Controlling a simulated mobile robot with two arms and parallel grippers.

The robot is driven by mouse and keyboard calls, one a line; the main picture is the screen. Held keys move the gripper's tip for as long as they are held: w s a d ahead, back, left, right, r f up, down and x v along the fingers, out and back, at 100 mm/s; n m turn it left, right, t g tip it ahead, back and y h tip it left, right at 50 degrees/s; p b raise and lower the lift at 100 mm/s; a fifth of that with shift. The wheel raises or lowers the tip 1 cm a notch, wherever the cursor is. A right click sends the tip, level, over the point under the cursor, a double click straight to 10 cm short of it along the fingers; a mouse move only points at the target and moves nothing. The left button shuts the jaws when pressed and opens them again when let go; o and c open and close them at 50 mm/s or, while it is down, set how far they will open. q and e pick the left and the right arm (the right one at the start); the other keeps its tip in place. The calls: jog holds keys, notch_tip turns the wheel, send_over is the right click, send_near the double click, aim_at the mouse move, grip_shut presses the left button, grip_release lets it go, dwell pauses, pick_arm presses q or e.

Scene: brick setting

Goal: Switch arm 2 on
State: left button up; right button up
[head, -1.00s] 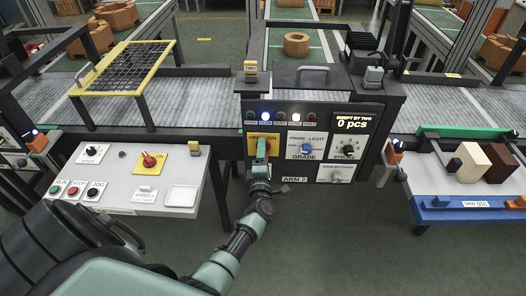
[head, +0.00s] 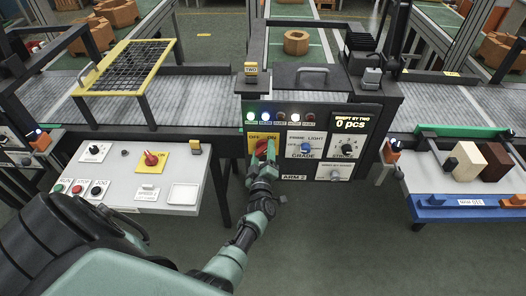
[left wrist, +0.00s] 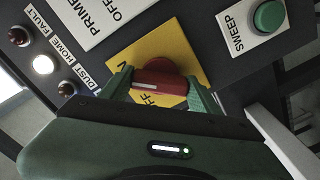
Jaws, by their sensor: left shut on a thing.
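The ARM 2 panel (head: 294,178) stands at the centre of the head view. Its red rotary switch (head: 261,147) sits on a yellow plate marked OFF and ON, at the panel's left. My left gripper (head: 268,152) is shut on the red switch handle, partly covering it. In the left wrist view both green fingers clasp the red handle (left wrist: 160,84) on its yellow plate (left wrist: 188,62). The handle appears turned toward ON in the head view. The leftmost lamp (head: 250,116) on the panel glows green. My right gripper is not in view.
PRIME LIGHT/GRADE (head: 306,147) and another dial (head: 347,148) sit right of the switch. A green SWEEP button (left wrist: 269,16) is nearby in the wrist view. A white control desk (head: 130,185) stands left, and a blue-edged table (head: 470,213) right.

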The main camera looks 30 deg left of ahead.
pick_arm(q)
jog(key=shift+f+m, duration=0.15)
jog(key=shift+m, duration=0.45)
jog(key=o, duration=1.4)
jog(key=shift+s, duration=0.1)
jog(key=shift+s+d+p, duration=0.25)
jog(key=shift+s+p, duration=0.05)
jog(key=shift+p, duration=0.1)
jog(key=p+v, duration=0.2)
jog(key=v, duration=0.5)
